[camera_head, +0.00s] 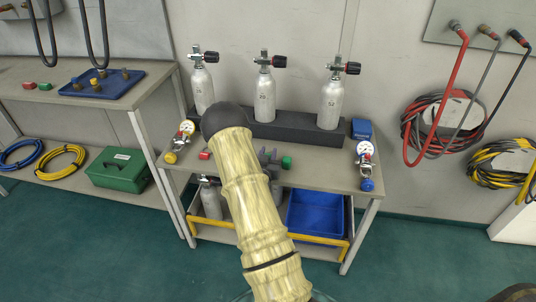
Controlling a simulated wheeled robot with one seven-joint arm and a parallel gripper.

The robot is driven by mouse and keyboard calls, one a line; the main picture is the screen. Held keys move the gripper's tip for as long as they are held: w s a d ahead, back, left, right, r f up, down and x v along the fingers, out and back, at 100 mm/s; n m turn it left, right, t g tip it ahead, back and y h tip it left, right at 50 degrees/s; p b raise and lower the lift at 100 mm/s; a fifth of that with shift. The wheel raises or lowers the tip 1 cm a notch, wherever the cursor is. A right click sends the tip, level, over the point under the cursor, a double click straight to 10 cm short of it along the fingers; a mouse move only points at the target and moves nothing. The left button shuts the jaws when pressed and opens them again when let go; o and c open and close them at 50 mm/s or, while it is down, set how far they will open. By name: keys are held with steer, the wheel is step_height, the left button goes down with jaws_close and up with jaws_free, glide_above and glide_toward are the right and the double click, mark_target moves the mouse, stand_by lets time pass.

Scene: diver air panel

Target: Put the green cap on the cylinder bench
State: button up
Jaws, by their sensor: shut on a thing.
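My arm reaches over the cylinder bench (335,178), a grey-topped table with three upright silver cylinders at its back. My gripper (277,160), small and partly hidden behind my arm, is shut on a green cap (286,162). The cap shows at the right side of the fingers, over the front middle of the bench top. I cannot tell whether it touches the top. Another green piece (45,86) lies on the left bench.
On the cylinder bench are a red cap (204,155), gauges at left (186,128) and right (365,150), and a blue box (361,129). A blue bin (315,213) sits below. The left bench holds a blue tray (130,84).

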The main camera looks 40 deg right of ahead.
steer(key=shift+f, duration=0.2)
steer(key=o, duration=0.9)
steer(key=shift+r, duration=0.1)
steer(key=shift+o, duration=0.2)
steer(key=shift+r, duration=0.15)
steer(key=v, duration=1.2)
steer(key=shift+p, duration=0.4)
